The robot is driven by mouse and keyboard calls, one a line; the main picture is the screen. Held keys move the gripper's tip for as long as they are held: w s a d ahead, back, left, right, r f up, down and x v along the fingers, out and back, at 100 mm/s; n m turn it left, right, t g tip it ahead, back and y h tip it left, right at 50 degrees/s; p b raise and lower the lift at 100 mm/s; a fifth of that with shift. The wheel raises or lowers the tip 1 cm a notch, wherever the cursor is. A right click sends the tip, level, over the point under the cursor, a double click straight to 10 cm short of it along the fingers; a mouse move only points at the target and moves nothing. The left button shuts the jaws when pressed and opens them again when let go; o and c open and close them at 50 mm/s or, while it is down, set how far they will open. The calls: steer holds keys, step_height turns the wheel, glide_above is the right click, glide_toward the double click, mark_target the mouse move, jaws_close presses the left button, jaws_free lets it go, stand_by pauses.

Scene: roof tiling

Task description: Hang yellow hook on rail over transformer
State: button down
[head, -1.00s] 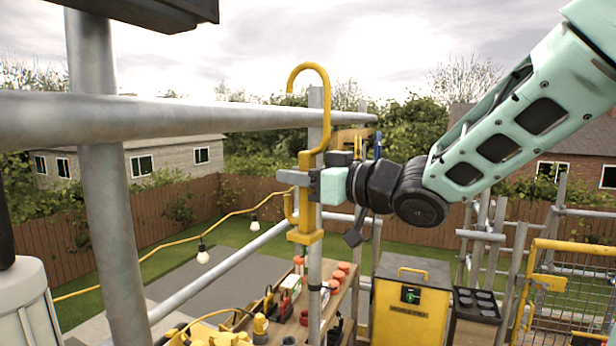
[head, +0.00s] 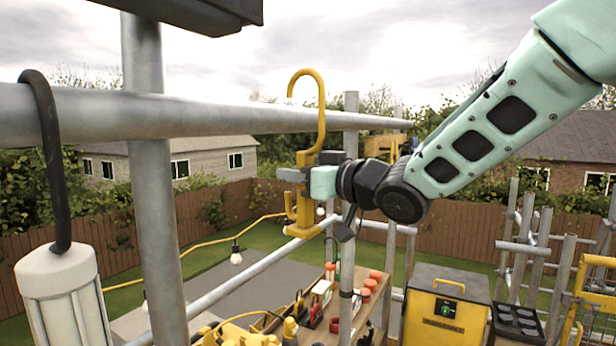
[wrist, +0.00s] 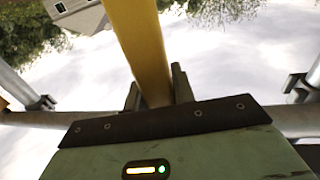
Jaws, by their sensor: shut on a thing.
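My gripper (head: 300,178) is shut on the yellow hook (head: 305,160) and holds it upright, its curved top above the grey rail (head: 220,113). The hook's shank passes on the near side of the rail. The tip of the curve ends close to the rail's top edge; I cannot tell whether it is above or behind it. In the wrist view, the yellow hook shank (wrist: 141,45) runs between my gripper's fingers (wrist: 157,90), with the rail (wrist: 35,118) crossing behind. The yellow transformer box (head: 440,312) with a top handle stands lower right.
A work lamp (head: 62,290) hangs on the rail's near left by a black hook. A vertical post (head: 152,200) stands between it and the yellow hook. A bench (head: 375,318) with tools is below. Scaffold tubes and a yellow gate (head: 580,295) are at right.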

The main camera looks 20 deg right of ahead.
mark_target(286, 197)
steer(key=w+f+b, duration=0.1)
steer(key=w+a+f+b, duration=0.1)
steer(key=f+b, duration=0.1)
steer(key=w+a+f+b, duration=0.1)
steer(key=shift+a+f, duration=0.1)
steer(key=shift+f, duration=0.15)
stand_by(0.6)
steer(key=c, duration=1.1)
jaws_free()
